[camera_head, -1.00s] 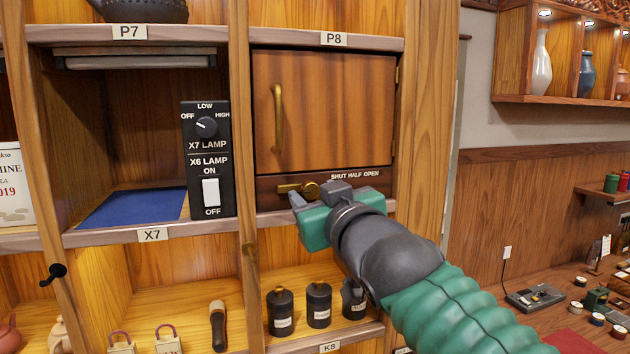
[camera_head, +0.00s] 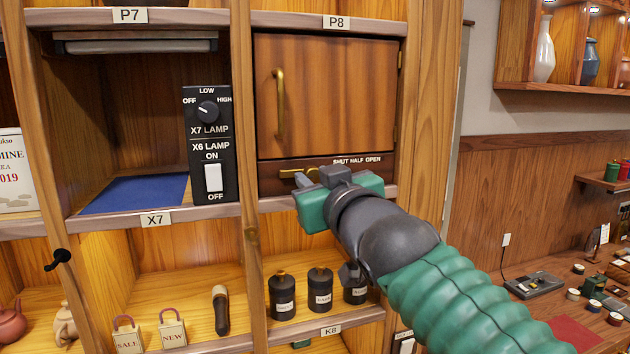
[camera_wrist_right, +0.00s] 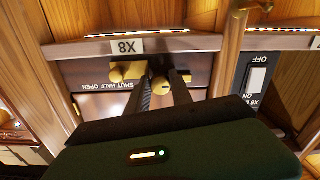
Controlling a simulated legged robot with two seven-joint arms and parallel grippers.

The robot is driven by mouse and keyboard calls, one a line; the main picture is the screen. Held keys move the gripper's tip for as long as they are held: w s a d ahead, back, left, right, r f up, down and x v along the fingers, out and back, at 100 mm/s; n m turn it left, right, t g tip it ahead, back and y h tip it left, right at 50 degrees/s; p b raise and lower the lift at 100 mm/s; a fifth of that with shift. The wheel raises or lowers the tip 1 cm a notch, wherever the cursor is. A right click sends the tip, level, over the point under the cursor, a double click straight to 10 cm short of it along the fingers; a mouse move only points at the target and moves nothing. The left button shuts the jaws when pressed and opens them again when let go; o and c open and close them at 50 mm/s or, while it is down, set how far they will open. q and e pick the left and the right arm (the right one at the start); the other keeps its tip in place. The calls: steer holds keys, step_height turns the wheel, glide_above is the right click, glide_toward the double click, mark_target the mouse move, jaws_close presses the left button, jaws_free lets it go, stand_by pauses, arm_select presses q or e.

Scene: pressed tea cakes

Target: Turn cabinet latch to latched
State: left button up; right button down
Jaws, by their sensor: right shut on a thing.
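The cabinet door (camera_head: 335,95) is closed in its frame, with a vertical brass handle on its left. Below it, a dark strip marked SHUT HALF OPEN carries the brass latch (camera_head: 290,174), whose lever points left in the head view. My right gripper (camera_head: 312,178) is at the latch, and its body hides the latch's right part. In the right wrist view, the fingers of the right gripper (camera_wrist_right: 165,84) are shut on the brass latch knob (camera_wrist_right: 160,84), with its lever (camera_wrist_right: 130,72) beside them. My left gripper is not in view.
Left of the door stands a black lamp switch panel (camera_head: 208,145) with a dial and a rocker. The X8 shelf edge (camera_wrist_right: 180,44) runs close to the gripper. Dark canisters (camera_head: 320,290) stand on the shelf below. A black hook (camera_head: 58,260) sticks out at the left.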

steer(key=shift+f+m+b, duration=0.25)
steer(key=shift+m+b, duration=1.5)
steer(key=shift+m, duration=0.05)
steer(key=m+b, duration=0.1)
steer(key=m, duration=0.3)
steer(key=m+b, duration=0.2)
steer(key=m, duration=0.3)
steer(key=m+b, duration=0.2)
steer(key=m, duration=0.3)
steer(key=shift+a+r, duration=0.15)
steer(key=shift+a, duration=0.1)
steer(key=shift+m, duration=0.3)
steer(key=c, duration=1.5)
jaws_free()
steer(key=o, duration=0.4)
steer(key=shift+s+d, duration=0.1)
steer(key=shift+r, duration=0.1)
steer(key=shift+r, duration=0.1)
